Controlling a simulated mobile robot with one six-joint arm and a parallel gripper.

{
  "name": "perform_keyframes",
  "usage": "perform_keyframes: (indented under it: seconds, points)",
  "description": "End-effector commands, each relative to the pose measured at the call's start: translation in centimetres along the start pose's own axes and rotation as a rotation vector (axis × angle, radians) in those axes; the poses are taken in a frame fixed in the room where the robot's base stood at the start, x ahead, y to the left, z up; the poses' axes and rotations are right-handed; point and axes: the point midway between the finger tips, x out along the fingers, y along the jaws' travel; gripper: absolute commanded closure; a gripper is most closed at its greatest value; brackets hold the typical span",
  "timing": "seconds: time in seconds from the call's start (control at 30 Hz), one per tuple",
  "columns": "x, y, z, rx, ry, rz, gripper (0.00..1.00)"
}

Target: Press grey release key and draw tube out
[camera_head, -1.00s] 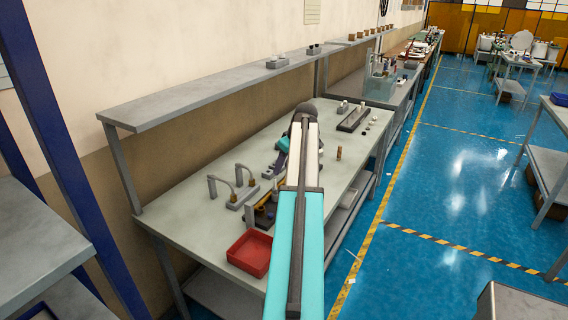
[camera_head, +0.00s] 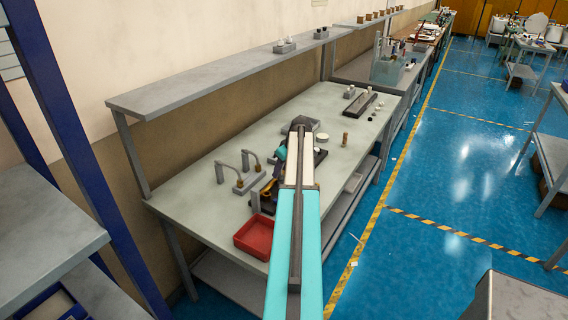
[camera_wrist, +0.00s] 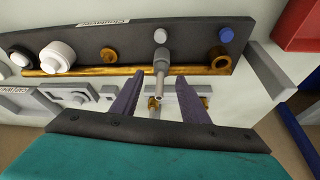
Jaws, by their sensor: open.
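In the wrist view a dark fixture plate (camera_wrist: 110,45) carries a brass rail (camera_wrist: 110,70). A thin grey tube with a metal tip (camera_wrist: 160,72) stands out from a pale grey fitting (camera_wrist: 160,54) on it. My gripper (camera_wrist: 160,80) is open; its two dark purple fingers lie on either side of the tube in the picture, with a gap to each side. I cannot tell contact or depth. I cannot pick out the grey release key for sure. In the head view my arm hides most of the fixture.
A red tray (camera_head: 258,237) stands at the bench front. Grey stands with bent pipes (camera_head: 247,179) are left of my arm. The bench's far right has bare room.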

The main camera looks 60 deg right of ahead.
Motion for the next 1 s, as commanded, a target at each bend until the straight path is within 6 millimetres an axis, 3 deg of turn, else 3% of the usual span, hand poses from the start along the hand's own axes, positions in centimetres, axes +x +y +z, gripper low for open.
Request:
perform_keyframes:
  seconds: [0.2,0.57,0.83,0.87,0.9,1.0]
  points:
    - [1.4,0.0,-0.1,0.000,0.000,-0.001,0.59]
    - [1.7,-0.1,0.0,-0.001,0.000,0.000,0.59]
    - [1.7,-0.1,0.0,0.000,0.000,0.000,1.00]
    - [1.7,-0.1,0.0,0.000,0.000,0.000,1.00]
    - [1.7,-0.1,0.0,0.000,0.000,0.000,0.89]
    - [1.7,-0.1,0.0,-0.001,0.000,0.000,1.00]
